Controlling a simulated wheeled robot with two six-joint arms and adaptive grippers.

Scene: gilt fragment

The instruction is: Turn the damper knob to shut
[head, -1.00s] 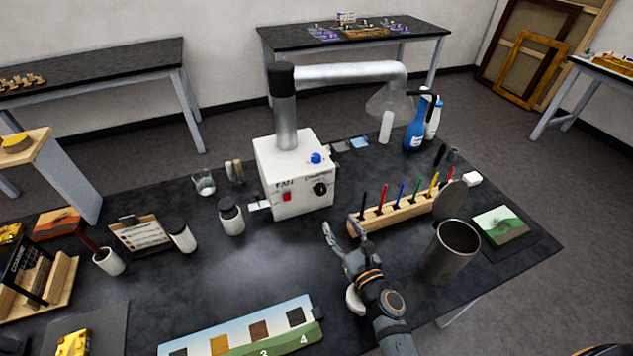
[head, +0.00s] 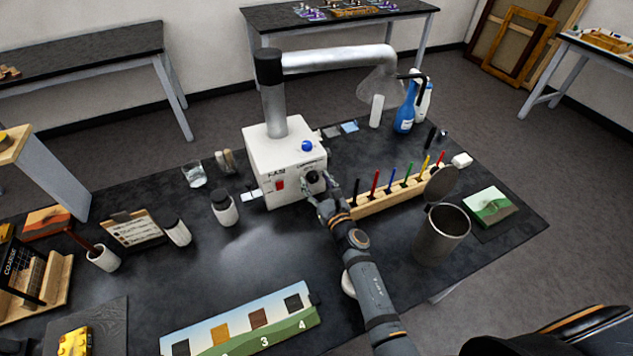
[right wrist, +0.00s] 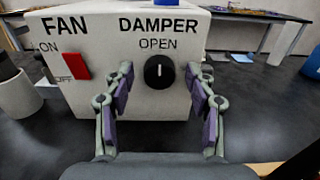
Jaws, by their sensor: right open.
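The white fan box (head: 277,176) stands on the dark table. Its black damper knob (right wrist: 159,72) is on the front face under the words DAMPER and OPEN in the right wrist view. The knob's white mark is upright, pointing at OPEN. My right gripper (right wrist: 161,92) is open, with one finger on each side of the knob and gaps between fingers and knob. In the head view my right gripper (head: 326,188) is at the box front and partly covers the knob (head: 312,177). My left gripper is not in view.
A red fan switch (right wrist: 76,65) is left of the knob. A blue knob (head: 307,146) is on the box top. A wooden rack of coloured markers (head: 392,197) stands close right of my gripper, with a metal canister (head: 440,238) nearer me.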

